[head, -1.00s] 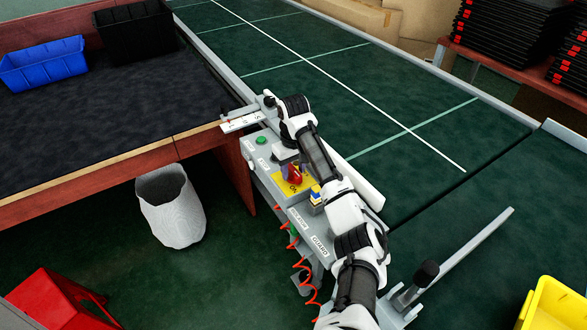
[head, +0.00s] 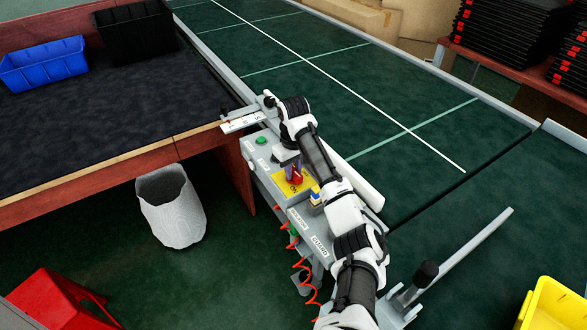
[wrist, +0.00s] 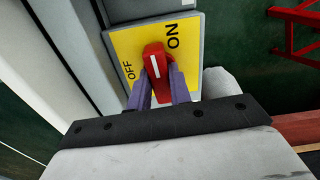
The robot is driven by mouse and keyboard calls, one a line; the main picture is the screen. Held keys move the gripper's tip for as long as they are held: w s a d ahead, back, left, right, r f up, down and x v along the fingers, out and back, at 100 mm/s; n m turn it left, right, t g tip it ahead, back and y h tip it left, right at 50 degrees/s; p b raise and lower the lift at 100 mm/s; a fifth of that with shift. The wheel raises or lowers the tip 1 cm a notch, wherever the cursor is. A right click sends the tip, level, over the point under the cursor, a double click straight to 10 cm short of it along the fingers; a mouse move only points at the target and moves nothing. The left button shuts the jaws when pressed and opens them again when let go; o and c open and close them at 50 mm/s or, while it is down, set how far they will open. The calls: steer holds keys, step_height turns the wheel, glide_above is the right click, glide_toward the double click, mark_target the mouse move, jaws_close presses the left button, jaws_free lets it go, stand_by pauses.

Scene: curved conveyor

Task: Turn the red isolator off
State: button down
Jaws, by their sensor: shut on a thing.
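The red isolator is a red handle (wrist: 155,60) with a white line, on a yellow plate (wrist: 190,30) in the wrist view. The plate reads OFF on the left and ON on the right. The white line lies between the two words, pointing at neither. My gripper (wrist: 159,78) is shut on the red handle, with one purple-grey finger on each side of it. In the head view the red handle (head: 297,175) shows below my gripper (head: 294,169), on the grey control panel; my arm hides part of the plate.
The green conveyor (head: 400,90) runs behind my arm. A grey bin (head: 170,205) and a red stool (head: 55,300) stand on the floor at left.

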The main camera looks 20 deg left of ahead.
steer(key=n+p, duration=0.1)
steer(key=n, duration=0.2)
steer(key=shift+r+n, duration=0.1)
steer(key=shift+n, duration=0.3)
steer(key=n+p, duration=0.1)
steer(key=n, duration=0.3)
steer(key=shift+n, duration=0.3)
steer(key=n+p, duration=0.1)
steer(key=n, duration=0.3)
steer(key=shift+n, duration=2.4)
steer(key=c, duration=1.3)
jaws_free()
